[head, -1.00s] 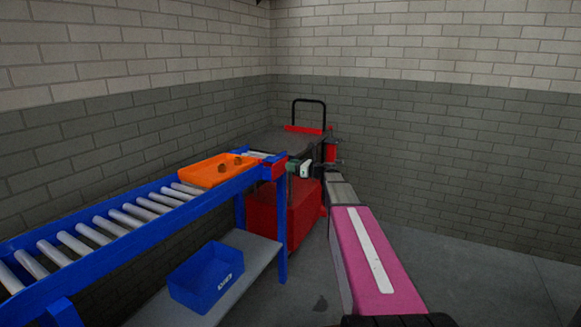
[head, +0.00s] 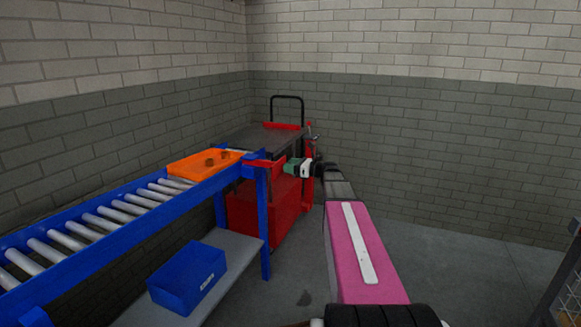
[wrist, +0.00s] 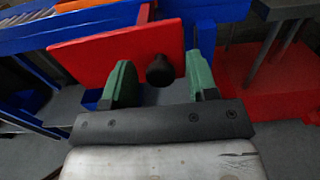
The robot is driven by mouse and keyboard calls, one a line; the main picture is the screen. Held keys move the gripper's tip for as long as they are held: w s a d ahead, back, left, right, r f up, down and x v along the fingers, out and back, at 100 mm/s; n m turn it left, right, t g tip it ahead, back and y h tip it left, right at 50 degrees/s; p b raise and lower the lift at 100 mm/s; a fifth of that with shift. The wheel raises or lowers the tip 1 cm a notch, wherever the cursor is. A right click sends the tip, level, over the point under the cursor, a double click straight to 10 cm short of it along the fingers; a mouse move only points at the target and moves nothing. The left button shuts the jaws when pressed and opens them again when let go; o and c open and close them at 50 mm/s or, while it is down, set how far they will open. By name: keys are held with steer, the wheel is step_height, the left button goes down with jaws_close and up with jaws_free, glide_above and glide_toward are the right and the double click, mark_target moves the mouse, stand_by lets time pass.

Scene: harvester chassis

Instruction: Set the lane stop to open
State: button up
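The lane stop is a red plate (head: 264,163) with a dark round knob at the end of the blue roller conveyor. In the wrist view the red plate (wrist: 110,56) fills the upper left, and its black knob (wrist: 160,70) shows between my green fingertips. My gripper (head: 292,167) is at the conveyor end, just right of the plate in the head view. In the wrist view my gripper (wrist: 158,85) is open, its fingers apart on either side of the knob. I cannot tell whether either finger touches it.
An orange tray (head: 190,170) with small brown pieces sits on the rollers (head: 140,200). A blue bin (head: 165,295) stands on the lower shelf (head: 228,243). A red cart (head: 245,211) with a black handle is behind the conveyor end. Floor to the right is clear.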

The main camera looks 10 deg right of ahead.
steer(key=v, duration=1)
steer(key=shift+s+d, duration=0.2)
steer(key=shift+d, duration=0.15)
steer(key=s+a+f+n+g+h, duration=0.3)
steer(key=s+a+f+n, duration=0.2)
steer(key=a+f, duration=0.25)
steer(key=s+a+f+n+g+h, duration=0.2)
steer(key=s+a+f+n+g, duration=0.2)
steer(key=s+a+f+n, duration=0.25)
steer(key=s+a+f+n+g+h, duration=0.3)
steer(key=s+f+n+h, duration=0.6)
steer(key=s+f+n, duration=0.3)
steer(key=shift+s+n+g+h, duration=0.3)
steer(key=shift+s+n, duration=0.4)
steer(key=shift+n, duration=0.15)
